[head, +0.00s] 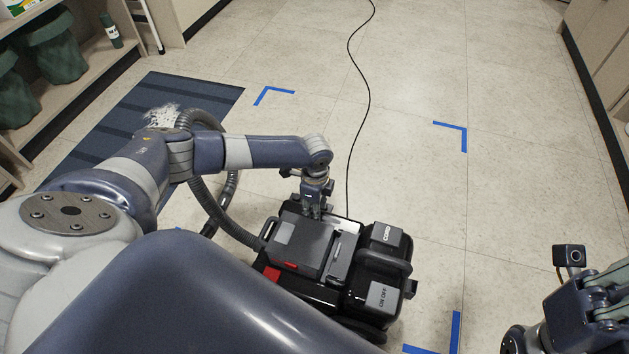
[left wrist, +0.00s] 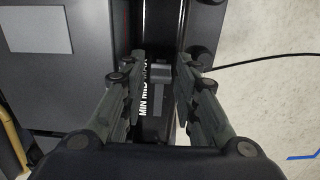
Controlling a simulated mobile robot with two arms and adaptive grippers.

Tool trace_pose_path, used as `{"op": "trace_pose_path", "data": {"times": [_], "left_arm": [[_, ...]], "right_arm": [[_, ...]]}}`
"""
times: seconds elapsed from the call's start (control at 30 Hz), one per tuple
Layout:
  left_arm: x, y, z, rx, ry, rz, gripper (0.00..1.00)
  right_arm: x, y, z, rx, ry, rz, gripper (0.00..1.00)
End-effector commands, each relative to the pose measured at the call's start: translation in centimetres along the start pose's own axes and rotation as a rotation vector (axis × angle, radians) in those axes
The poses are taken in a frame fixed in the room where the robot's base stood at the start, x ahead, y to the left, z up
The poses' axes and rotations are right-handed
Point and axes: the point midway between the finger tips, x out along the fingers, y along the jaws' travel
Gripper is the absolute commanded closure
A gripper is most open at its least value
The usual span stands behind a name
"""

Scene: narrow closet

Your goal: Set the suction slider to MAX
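The black and grey canister vacuum (head: 300,242) stands on the floor below my left arm. Its suction slider is a small dark knob (left wrist: 160,72) in a recessed track. White MIN, MID, MAX lettering (left wrist: 148,95) runs along the track, and the knob is beside the MAX end. My left gripper (head: 317,212) points down over the vacuum's top. In the left wrist view its fingers (left wrist: 160,58) are apart, one on each side of the knob, with a small gap visible. My right gripper (head: 595,300) is at the lower right, away from the vacuum, partly cut off; its opening is unclear.
The vacuum has a CORD button (head: 387,233), an ON/OFF button (head: 380,297) and a ribbed hose (head: 222,218). A black cord (head: 366,95) runs across the floor. Blue tape corners (head: 453,132) mark the tiles. A dark mat (head: 90,130) and shelves lie left; open floor lies right.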

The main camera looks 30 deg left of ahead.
Motion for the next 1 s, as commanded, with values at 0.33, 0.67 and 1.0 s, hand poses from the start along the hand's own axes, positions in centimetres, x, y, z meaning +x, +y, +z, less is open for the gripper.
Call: {"op": "trace_pose_path", "data": {"times": [0.33, 0.67, 1.0], "left_arm": [[-6.7, -0.2, 0.1, -0.001, 0.001, -0.006, 0.72], [-11.2, -0.1, 0.2, -0.003, -0.002, -0.002, 0.72], [-11.5, -0.1, 0.2, -0.003, -0.001, -0.001, 0.72]], "right_arm": [[0.0, 0.0, 0.0, 0.000, -0.001, 0.000, 1.00], [0.0, 0.0, 0.0, 0.000, -0.001, 0.000, 1.00], [0.0, 0.0, 0.0, 0.000, -0.001, 0.000, 1.00]]}}
